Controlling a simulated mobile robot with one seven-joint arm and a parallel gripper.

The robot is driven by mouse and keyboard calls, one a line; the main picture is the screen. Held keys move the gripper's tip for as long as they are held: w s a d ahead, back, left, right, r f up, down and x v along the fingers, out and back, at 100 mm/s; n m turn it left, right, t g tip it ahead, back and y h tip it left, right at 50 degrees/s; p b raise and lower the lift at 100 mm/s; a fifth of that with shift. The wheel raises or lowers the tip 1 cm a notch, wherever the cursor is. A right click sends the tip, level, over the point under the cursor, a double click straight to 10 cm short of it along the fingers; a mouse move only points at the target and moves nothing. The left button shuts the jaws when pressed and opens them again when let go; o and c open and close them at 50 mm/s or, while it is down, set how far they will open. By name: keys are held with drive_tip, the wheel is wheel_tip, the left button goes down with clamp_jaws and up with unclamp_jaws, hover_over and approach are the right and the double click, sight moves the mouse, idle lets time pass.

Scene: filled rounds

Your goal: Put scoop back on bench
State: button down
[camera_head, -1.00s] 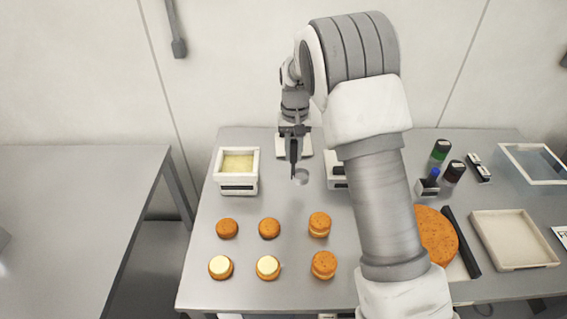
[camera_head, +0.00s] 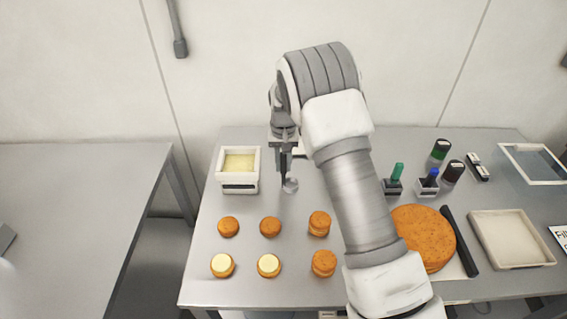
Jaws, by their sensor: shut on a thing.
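My gripper (camera_head: 284,160) is shut on the scoop (camera_head: 291,185), a small grey tool with a round bowl at its lower end. The scoop hangs downward above the bench (camera_head: 200,262), and I cannot tell its exact height. It is to the right of the white tub of pale yellow filling (camera_head: 239,163) and behind the rows of rounds. My gripper hides most of the scoop's handle.
Several orange-brown rounds stand in front; two at the front left (camera_head: 222,265) have pale tops. A large orange disc (camera_head: 423,238), a dark bar (camera_head: 459,241) and an empty tray (camera_head: 510,238) lie right. Bare bench shows around the scoop.

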drive_tip(key=c, duration=0.7)
unclamp_jaws()
